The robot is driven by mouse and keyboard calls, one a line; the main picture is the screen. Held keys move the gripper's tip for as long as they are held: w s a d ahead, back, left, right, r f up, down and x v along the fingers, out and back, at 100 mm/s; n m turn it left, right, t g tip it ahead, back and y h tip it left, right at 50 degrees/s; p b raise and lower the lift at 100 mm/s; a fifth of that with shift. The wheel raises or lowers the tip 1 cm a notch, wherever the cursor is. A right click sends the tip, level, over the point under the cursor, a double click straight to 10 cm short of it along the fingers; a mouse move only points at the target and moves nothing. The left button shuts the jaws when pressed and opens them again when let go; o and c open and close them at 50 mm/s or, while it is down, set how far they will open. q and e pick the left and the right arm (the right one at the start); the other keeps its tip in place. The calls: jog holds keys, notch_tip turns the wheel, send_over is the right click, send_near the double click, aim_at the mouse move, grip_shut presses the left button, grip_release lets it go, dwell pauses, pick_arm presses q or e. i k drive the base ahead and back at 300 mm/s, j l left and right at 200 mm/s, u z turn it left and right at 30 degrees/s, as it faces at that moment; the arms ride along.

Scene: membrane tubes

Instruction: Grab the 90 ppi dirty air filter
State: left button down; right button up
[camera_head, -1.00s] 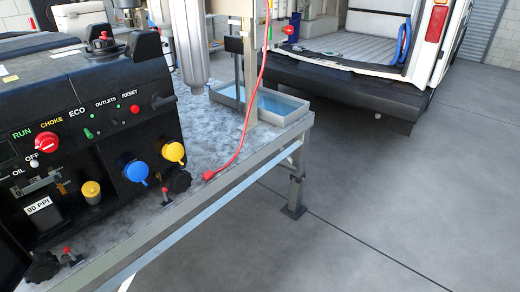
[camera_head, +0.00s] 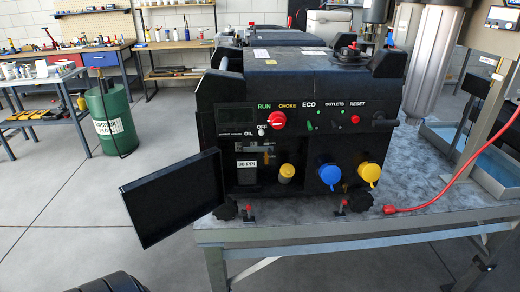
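A dark block with a white "90 PPI" label (camera_head: 246,164), which looks like the air filter, sits in an open compartment at the lower left front of the black generator (camera_head: 300,90). The compartment's black door (camera_head: 172,198) hangs open to the left. The label is small, and I cannot tell from here how dirty the filter is. Neither of my grippers is in view. A black rounded shape at the bottom left edge may be part of me.
The generator stands on a metal table (camera_head: 425,212). Blue cap (camera_head: 329,175), yellow cap (camera_head: 369,173) and yellow plug (camera_head: 287,173) stick out beside the compartment. A red cord (camera_head: 430,203) lies at right. A green drum (camera_head: 110,120) stands left. The floor in front is clear.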

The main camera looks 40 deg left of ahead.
aim_at(246, 165)
jog(key=u, duration=1.5)
